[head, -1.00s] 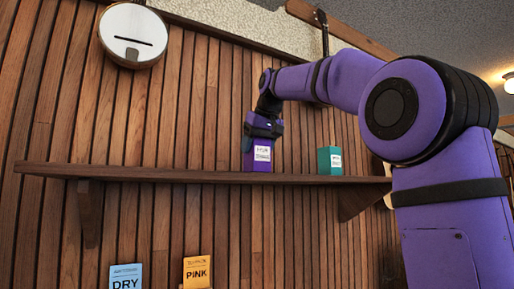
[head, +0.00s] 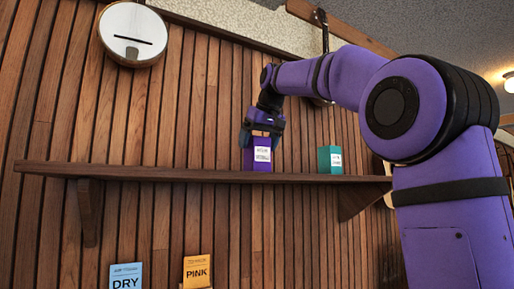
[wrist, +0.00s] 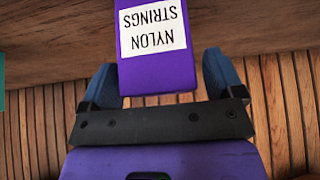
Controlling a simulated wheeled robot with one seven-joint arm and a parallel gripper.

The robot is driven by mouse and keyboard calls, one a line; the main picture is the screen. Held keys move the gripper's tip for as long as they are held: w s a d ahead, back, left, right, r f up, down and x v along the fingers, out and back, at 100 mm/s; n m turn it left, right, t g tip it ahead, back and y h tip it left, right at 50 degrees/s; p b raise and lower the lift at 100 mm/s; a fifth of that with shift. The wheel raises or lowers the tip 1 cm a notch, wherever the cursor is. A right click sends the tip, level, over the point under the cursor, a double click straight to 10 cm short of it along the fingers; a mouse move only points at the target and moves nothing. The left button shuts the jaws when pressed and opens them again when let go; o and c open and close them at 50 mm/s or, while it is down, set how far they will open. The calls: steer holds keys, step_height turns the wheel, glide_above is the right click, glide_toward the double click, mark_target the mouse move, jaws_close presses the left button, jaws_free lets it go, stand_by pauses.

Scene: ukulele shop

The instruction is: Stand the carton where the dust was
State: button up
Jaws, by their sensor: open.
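A purple carton (head: 258,157) with a white label stands upright on the wooden shelf (head: 130,172). In the wrist view the carton (wrist: 158,72) shows a label reading "NYLON STRINGS". My gripper (head: 264,137) is open just above the carton's top in the head view. In the wrist view its two blue fingers (wrist: 160,88) are spread wide, one on each side of the carton's near end, with gaps between them and it. No dust is visible on the shelf.
A teal carton (head: 330,160) stands on the shelf to the right. A banjo (head: 132,34) hangs on the slatted wall at upper left. Blue "DRY" (head: 125,276) and yellow "PINK" (head: 197,271) packets are below the shelf. The shelf's left part looks clear.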

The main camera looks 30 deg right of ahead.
steer(key=v, duration=1.1)
steer(key=s+a+f, duration=0.2)
steer(key=s+f, duration=0.6)
steer(key=f, duration=0.6)
steer(key=s+a+f+g, duration=0.1)
steer(key=s+a+f, duration=0.2)
steer(key=s+f, duration=0.5)
steer(key=s+a+f, duration=0.3)
steer(key=s+f, duration=0.5)
steer(key=f, duration=1.4)
steer(key=shift+f, duration=0.2)
